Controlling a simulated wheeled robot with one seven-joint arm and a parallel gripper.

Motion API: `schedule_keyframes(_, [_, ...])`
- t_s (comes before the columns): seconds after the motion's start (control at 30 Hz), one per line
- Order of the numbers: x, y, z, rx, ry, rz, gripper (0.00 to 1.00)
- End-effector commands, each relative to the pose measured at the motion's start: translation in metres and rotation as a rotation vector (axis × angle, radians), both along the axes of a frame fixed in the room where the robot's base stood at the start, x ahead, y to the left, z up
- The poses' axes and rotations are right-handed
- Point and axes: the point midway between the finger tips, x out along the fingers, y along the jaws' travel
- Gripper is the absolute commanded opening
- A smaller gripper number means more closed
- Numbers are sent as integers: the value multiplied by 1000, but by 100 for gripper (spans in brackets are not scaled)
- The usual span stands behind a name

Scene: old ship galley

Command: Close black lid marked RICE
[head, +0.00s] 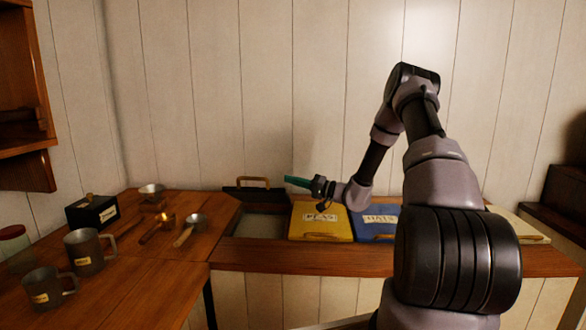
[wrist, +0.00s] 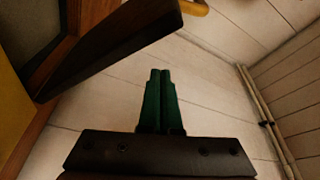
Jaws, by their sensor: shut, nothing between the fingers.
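The black lid (head: 256,194) stands raised at the back of its open bin (head: 260,225), at the left end of the counter in the head view. A tan handle (head: 253,181) shows along its top. No RICE marking is readable on it. In the wrist view the lid is a dark slab (wrist: 110,45) at the upper left, with its handle (wrist: 194,7) at the top edge. My gripper (head: 288,180) is just right of the lid's right end, near its top; its green fingers (wrist: 160,72) are shut and empty, apart from the lid.
A shut yellow lid (head: 320,222) and a shut blue lid (head: 374,223) lie right of the open bin. The wooden table at left holds a black box (head: 92,211), metal mugs (head: 88,251) and ladles (head: 190,230). The plank wall (head: 270,90) is close behind.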

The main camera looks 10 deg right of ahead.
Motion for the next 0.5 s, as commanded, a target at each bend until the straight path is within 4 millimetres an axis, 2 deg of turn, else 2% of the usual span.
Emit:
schedule_keyframes(0.2, [-23,7,-31,3,4,-2,0])
schedule_keyframes(0.5, [-37,11,-57,0,1,-1,0])
